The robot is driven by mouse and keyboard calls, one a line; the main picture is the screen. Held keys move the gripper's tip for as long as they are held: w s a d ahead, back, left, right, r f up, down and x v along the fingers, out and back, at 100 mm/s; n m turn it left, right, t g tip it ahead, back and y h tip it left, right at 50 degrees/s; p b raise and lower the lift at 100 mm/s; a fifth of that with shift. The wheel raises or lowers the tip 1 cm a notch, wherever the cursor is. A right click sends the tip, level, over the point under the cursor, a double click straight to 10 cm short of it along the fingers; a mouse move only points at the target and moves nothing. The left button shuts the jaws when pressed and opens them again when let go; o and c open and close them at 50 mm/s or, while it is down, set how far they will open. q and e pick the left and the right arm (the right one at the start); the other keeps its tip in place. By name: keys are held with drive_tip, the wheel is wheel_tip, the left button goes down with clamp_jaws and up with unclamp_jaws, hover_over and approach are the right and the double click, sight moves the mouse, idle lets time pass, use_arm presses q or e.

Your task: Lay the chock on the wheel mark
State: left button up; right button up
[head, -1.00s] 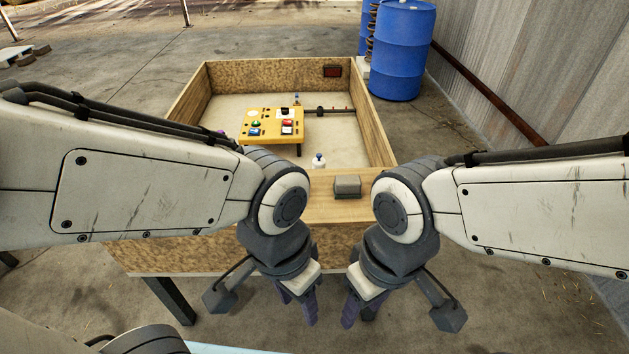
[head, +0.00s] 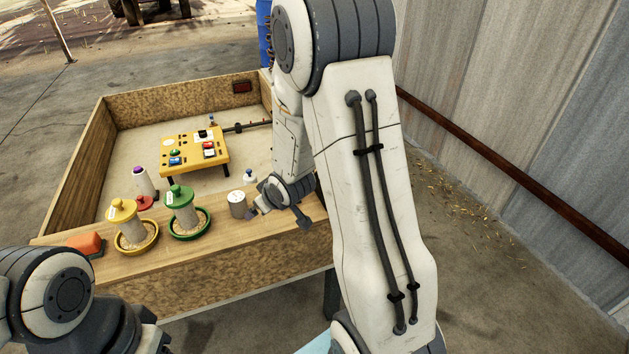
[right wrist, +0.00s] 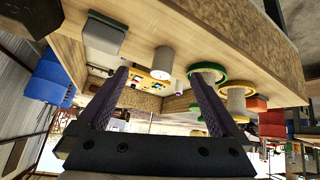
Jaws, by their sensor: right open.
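I cannot pick out a chock or a wheel mark for certain. An orange block (head: 86,243) on a dark base lies at the left end of the wooden ledge (head: 215,247). A grey block (right wrist: 104,38) with a dark base stands on the ledge in the right wrist view; in the head view my right arm hides it. My right gripper (right wrist: 158,95) is open and empty. In the head view it is beside a grey cylinder (head: 238,203), which appears between and beyond the fingers in the wrist view (right wrist: 163,62). My left gripper is out of frame.
A yellow-lidded feeder (head: 127,225) and a green-lidded feeder (head: 182,208) stand on the ledge. A metal wall is at right.

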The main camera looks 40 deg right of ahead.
drive_tip(key=s+d+f+m+t+h, duration=0.2)
drive_tip(key=d+f+m+t, duration=0.1)
drive_tip(key=d, duration=0.8)
drive_tip(key=s+d+f+m+t+h, duration=0.1)
drive_tip(key=d+f+m+t, duration=0.15)
drive_tip(key=d, duration=0.85)
drive_tip(key=shift+t+h, duration=0.3)
drive_tip(key=shift+t, duration=0.05)
drive_tip(key=p+x, duration=0.1)
drive_tip(key=x, duration=0.3)
drive_tip(key=shift+w+d, duration=0.1)
drive_tip(key=shift+w, duration=0.05)
drive_tip(key=p+x, duration=0.1)
drive_tip(key=x, duration=0.1)
drive_tip(key=p+x, duration=0.1)
drive_tip(key=x, duration=0.1)
drive_tip(key=shift+w+r, duration=0.1)
drive_tip(key=shift+w, duration=0.35)
drive_tip(key=shift+w+d, duration=0.1)
drive_tip(key=shift+w, duration=0.25)
